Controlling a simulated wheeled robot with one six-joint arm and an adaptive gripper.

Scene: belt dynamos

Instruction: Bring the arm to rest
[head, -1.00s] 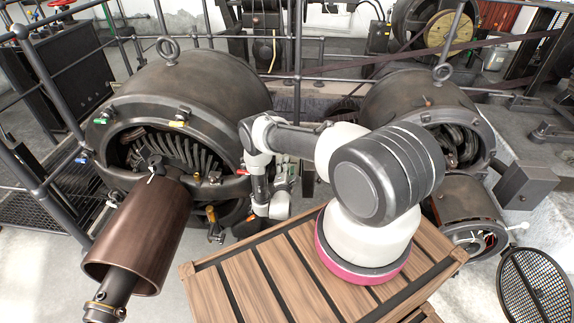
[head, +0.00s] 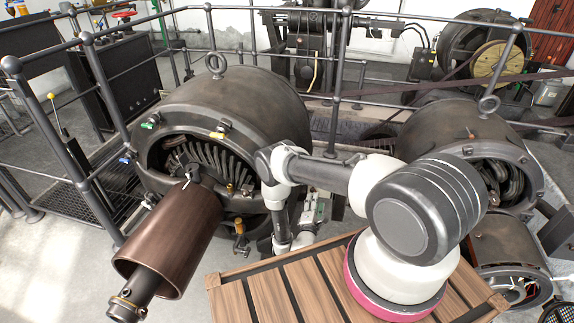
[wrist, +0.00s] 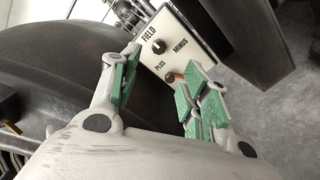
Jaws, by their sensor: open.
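My gripper (wrist: 163,82) shows in the wrist view with its two green-padded fingers apart and nothing held between them. Past the fingertips is a white plate (wrist: 178,42) marked FIELD, PLUS and MINUS, with dark round terminals and a small orange-red mark near PLUS. Whether the fingers touch the plate I cannot tell. In the head view my arm reaches left from its base and bends down beside the large dynamo (head: 235,105); the gripper itself cannot be made out there.
A brown cylinder (head: 172,240) on a shaft sticks out in front of the large dynamo. A smaller dynamo (head: 465,140) stands right. Grey railings (head: 335,85) run behind and left. A slatted wooden top (head: 275,295) lies below my arm. Open floor shows lower left.

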